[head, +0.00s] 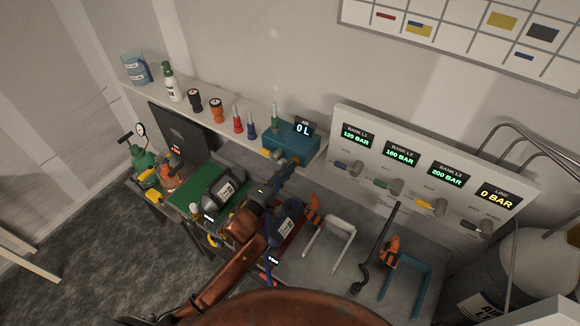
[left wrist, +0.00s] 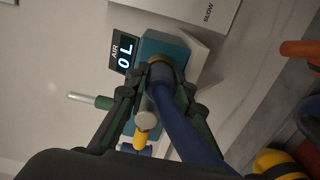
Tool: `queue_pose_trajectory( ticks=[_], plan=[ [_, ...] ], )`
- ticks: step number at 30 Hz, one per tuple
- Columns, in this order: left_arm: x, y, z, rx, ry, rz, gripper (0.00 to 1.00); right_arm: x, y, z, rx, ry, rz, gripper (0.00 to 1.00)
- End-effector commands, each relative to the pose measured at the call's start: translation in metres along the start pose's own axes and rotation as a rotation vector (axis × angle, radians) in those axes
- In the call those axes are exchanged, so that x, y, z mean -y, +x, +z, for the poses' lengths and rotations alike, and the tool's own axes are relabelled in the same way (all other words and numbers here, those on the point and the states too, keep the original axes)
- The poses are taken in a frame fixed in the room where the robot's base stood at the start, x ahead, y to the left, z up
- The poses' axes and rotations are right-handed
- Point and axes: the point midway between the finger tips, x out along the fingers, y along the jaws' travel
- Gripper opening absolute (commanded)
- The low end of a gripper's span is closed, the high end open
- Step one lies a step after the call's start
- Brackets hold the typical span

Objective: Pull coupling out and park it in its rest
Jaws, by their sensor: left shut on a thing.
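The coupling (left wrist: 165,92), a blue body with a brass-coloured collar, meets the front of the teal air box (left wrist: 193,58) in the left wrist view. My left gripper (left wrist: 160,78) has its dark fingers on both sides of it and is shut on it. In the head view the left gripper (head: 287,170) is just in front of the teal air box (head: 292,138), whose display reads 0 L. The coupling is mostly hidden there by the gripper. I cannot tell which fixture is its rest. My right gripper is not in view.
A white frame stand (head: 330,238) and a teal frame stand (head: 408,268) stand on the bench right of my arm, with a black bar (head: 375,250) between them. A valve panel (head: 425,170) rises behind. Bottles and small tools line the shelf (head: 185,103) at left.

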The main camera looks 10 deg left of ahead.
Motion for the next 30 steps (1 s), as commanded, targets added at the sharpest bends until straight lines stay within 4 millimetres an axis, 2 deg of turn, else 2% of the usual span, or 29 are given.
queue_pose_trajectory(
  ticks=[30],
  plan=[
    [-0.001,-0.027,0.000,0.000,-0.001,0.000,0.00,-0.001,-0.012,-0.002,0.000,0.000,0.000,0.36]
  ],
)
